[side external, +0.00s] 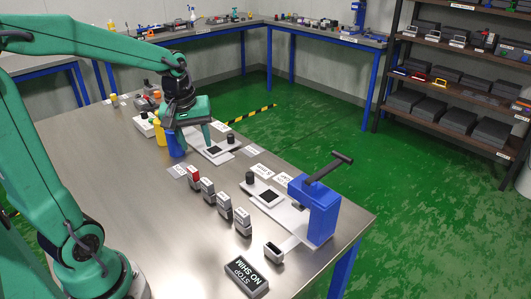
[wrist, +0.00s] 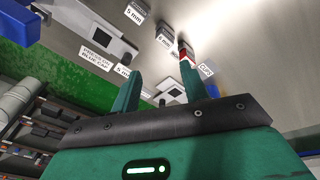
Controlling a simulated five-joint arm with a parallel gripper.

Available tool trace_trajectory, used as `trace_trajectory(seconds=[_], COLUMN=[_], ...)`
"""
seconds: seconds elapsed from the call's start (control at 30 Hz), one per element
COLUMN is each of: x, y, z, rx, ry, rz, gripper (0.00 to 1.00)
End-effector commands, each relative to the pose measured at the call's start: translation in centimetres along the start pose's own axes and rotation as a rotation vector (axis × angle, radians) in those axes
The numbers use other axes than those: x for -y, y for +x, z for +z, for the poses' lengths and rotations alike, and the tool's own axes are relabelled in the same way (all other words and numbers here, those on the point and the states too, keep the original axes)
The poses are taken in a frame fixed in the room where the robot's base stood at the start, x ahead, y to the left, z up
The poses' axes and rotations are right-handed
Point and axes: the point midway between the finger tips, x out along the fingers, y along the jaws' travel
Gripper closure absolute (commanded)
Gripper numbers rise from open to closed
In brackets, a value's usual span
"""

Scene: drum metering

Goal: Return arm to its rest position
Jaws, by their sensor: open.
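My gripper (side external: 203,138) is over the far-left part of the steel table, above a white plate fixture (side external: 222,158) with a dark square. Its two fingers stand apart in the wrist view (wrist: 162,92), with nothing between them. The green arm reaches across from the left. Whether the fingertips touch anything cannot be told.
A row of labelled blocks, one red-topped (side external: 194,178), runs along the table. A blue press (side external: 320,212) with a black handle stands at the right end. A dark "STOP NO SHIM" block (side external: 246,277) lies in front. A yellow bottle (side external: 160,132) stands near my gripper. The front left table is clear.

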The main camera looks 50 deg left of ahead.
Motion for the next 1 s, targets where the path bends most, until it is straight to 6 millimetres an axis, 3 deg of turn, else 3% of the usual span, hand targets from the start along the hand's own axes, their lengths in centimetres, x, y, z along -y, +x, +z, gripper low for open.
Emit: trace_trajectory(seconds=[0.3, 0.6, 0.8, 1.0], x=[-0.6, 0.1, 0.8, 1.0], y=[-4.0, -6.1, -6.6, -6.7], z=[5.8, 10.8, 13.0, 13.7], rx=[-0.091, -0.186, -0.236, -0.254], ry=[0.371, 0.708, 0.867, 0.927], rz=[0.088, 0.160, 0.191, 0.201], gripper=[0.55, 0.55, 0.55, 0.55])
